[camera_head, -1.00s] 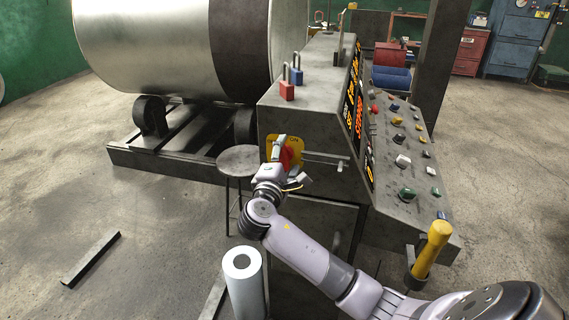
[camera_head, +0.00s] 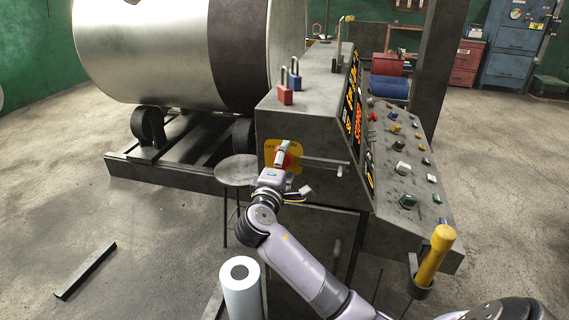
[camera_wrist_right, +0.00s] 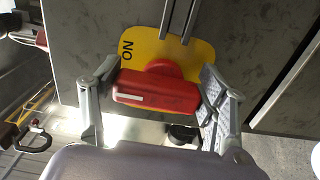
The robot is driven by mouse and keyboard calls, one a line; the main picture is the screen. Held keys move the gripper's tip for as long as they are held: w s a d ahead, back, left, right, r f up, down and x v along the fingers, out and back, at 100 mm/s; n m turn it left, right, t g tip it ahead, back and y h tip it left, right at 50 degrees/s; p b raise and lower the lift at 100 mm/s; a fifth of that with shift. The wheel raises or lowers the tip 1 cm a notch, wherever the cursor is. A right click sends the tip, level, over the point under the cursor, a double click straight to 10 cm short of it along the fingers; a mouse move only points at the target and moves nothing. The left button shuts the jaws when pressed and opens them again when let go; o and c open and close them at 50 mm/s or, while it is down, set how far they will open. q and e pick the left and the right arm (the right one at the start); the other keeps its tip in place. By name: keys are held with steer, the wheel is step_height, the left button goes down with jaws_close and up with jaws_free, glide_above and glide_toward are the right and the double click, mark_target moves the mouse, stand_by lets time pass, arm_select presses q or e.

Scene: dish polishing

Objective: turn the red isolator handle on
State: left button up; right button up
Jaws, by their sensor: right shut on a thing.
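The red isolator handle (camera_wrist_right: 157,93) sits on a yellow plate (camera_wrist_right: 200,52) on the end face of the grey control cabinet. The word ON shows at the plate's left in the wrist view, turned on its side; there the handle lies crosswise. My right gripper (camera_wrist_right: 155,96) has a finger at each end of the handle and is shut on it. In the head view, the right gripper (camera_head: 284,156) is in front of the yellow plate (camera_head: 271,148) and covers much of the handle (camera_head: 289,159). My left gripper is not in view.
A red padlock (camera_head: 285,94) and a blue padlock (camera_head: 295,80) stand on the cabinet top. A metal bar (camera_head: 322,163) juts right of the plate. A round stool (camera_head: 237,170) stands left of my arm, and a white roll (camera_head: 241,288) stands below. A yellow-handled tool (camera_head: 435,255) sits at the panel's edge.

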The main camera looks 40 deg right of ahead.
steer(key=o, duration=1.2)
steer(key=shift+c, duration=0.2)
steer(key=v, duration=1.2)
